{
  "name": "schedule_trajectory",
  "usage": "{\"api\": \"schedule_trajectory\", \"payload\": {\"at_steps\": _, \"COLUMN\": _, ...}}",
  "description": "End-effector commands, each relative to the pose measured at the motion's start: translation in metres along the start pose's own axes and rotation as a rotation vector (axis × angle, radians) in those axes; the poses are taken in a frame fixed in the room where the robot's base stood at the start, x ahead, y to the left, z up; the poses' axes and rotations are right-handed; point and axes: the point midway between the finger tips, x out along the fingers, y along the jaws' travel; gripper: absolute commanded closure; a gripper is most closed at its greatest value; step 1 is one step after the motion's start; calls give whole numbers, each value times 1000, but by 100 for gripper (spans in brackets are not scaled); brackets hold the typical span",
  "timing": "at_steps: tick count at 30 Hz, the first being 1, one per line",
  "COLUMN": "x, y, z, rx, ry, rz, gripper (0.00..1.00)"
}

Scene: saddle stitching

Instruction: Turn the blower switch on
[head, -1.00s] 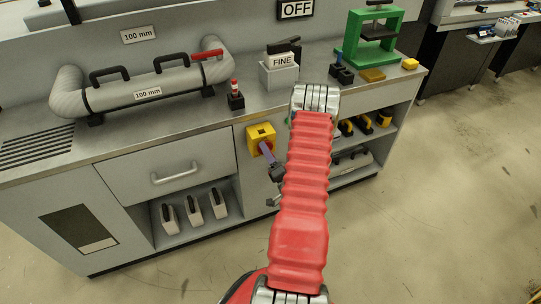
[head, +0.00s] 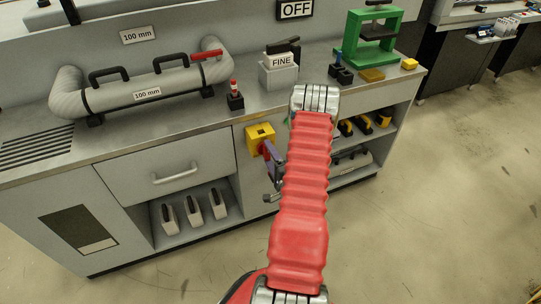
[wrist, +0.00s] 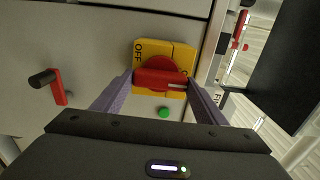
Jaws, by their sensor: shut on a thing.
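The blower switch is a yellow box (head: 260,134) on the cabinet front, below the worktop edge. In the wrist view its red handle (wrist: 160,79) lies across the yellow plate (wrist: 181,53), with "OFF" lettering along the plate's left side. My gripper (wrist: 160,84) has one purple finger at each end of the red handle and is shut on it. In the head view my gripper (head: 268,149) reaches the box, and its fingers hide the handle. A sign reading OFF (head: 297,9) is on the wall above the bench.
A green button (wrist: 163,112) sits close to the switch. A red lever with a black knob (wrist: 57,88) projects at the wrist view's left. A drawer handle (head: 176,174) is left of the switch. A FINE-labelled block (head: 280,72) and a green press (head: 370,38) stand on the worktop.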

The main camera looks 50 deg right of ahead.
Motion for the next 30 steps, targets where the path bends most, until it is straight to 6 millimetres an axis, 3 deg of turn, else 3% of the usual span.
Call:
{"api": "schedule_trajectory", "payload": {"at_steps": 4, "x": -2, "y": 3, "z": -3, "rx": 3, "ry": 9, "rz": 9, "gripper": 57}}
{"api": "schedule_trajectory", "payload": {"at_steps": 5, "x": -2, "y": 3, "z": -3, "rx": 3, "ry": 9, "rz": 9, "gripper": 32}}
{"api": "schedule_trajectory", "payload": {"at_steps": 12, "x": -1, "y": 2, "z": -1, "rx": 1, "ry": 4, "rz": 5, "gripper": 16}}
{"api": "schedule_trajectory", "payload": {"at_steps": 23, "x": -5, "y": 1, "z": 0, "rx": 1, "ry": 1, "rz": 3, "gripper": 16}}
{"api": "schedule_trajectory", "payload": {"at_steps": 30, "x": -32, "y": 2, "z": 0, "rx": 3, "ry": 3, "rz": 5, "gripper": 16}}
